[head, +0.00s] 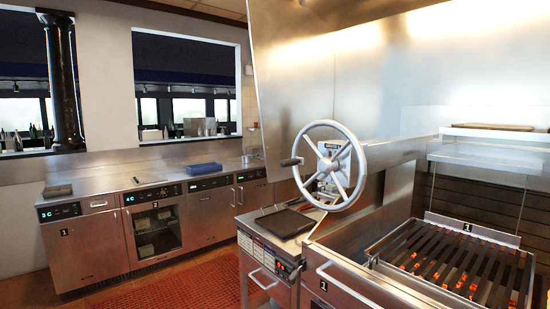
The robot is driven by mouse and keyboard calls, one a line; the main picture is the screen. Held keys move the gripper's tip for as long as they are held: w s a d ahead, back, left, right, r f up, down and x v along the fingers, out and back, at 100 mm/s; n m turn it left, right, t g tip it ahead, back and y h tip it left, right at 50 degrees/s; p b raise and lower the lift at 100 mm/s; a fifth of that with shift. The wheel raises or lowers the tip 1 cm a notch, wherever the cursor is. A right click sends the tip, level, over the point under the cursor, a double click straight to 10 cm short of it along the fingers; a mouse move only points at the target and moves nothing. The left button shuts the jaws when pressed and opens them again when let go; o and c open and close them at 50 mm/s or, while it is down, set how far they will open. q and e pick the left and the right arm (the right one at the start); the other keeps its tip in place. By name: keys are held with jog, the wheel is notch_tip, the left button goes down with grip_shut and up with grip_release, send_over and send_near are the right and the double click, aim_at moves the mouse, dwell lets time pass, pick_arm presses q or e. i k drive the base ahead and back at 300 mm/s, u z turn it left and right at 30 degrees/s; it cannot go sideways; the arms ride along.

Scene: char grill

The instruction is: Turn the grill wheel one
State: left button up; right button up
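The grill wheel (353,148) is a silver spoked handwheel on the left side of the char grill, standing upright. Its crank handle (291,162) sticks out from the rim at the left. A small label plate shows behind the wheel's upper part, but it is partly hidden by the spokes. The grill grate (411,250) has dark slats over glowing coals at the lower right. A label with the number 1 marks the grill's front at the lower middle. Neither of my grippers shows in the head view.
A flat dark griddle plate (285,222) sits on a unit left of the grill. A raised shelf (480,154) hangs over the grate. Steel counters (90,196) with a blue container (204,168) run along the left wall. A red floor mat (170,288) lies in the open aisle.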

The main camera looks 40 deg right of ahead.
aim_at(328, 165)
jog(key=i, duration=2.6)
jog(key=z, duration=0.8)
jog(key=k, duration=0.9)
jog(key=z, duration=1.15)
